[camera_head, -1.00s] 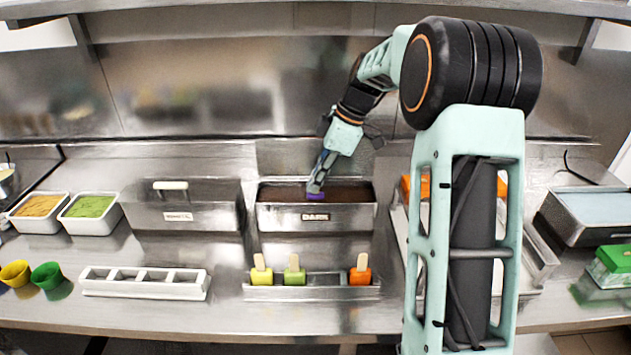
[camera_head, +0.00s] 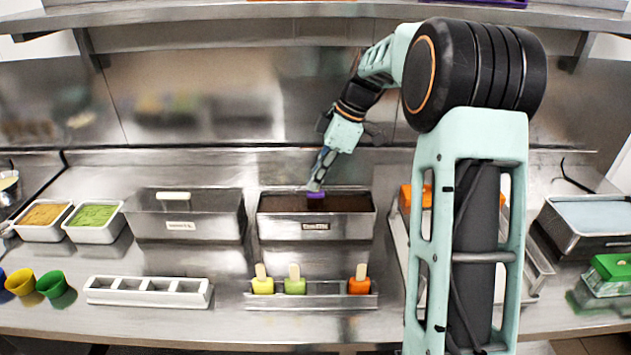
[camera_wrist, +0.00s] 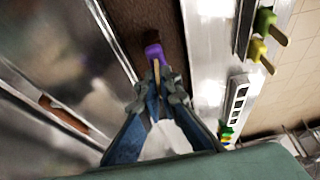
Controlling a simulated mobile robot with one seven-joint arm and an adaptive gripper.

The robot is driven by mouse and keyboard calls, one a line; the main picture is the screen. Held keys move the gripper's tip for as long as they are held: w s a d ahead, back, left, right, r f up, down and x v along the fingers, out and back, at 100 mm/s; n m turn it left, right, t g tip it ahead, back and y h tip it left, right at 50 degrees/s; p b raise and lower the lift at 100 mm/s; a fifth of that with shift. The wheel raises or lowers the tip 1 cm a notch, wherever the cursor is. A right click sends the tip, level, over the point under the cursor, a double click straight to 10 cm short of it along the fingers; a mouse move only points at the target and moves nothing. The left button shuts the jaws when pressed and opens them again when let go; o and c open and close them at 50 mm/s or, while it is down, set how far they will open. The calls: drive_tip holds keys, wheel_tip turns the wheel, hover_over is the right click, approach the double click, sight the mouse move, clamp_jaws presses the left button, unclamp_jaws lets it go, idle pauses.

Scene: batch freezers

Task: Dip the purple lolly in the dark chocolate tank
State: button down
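The purple lolly (camera_head: 316,194) is held by its stick in my gripper (camera_head: 314,187), over the dark chocolate tank (camera_head: 310,229). In the wrist view my gripper (camera_wrist: 158,78) is shut on the pale stick, and the purple lolly (camera_wrist: 153,51) points away from it. The lolly's far end looks dark brown, like the chocolate; I cannot tell whether it still touches the surface. The tank is a steel box with a "DARK" label, filled with brown chocolate.
A lidded, labelled steel tank (camera_head: 186,217) stands left of the dark tank. In front, a steel rack (camera_head: 328,300) holds yellow, green and orange lollies. A white slotted holder (camera_head: 148,293) sits to its left. Trays of orange and green topping stand farther left.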

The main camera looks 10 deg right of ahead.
drive_tip(key=shift+r+p, duration=1.25)
drive_tip(key=shift+r, duration=0.9)
wheel_tip(320, 180, up, 5)
drive_tip(key=p, duration=0.3)
drive_tip(key=shift+p, duration=0.3)
idle(0.4)
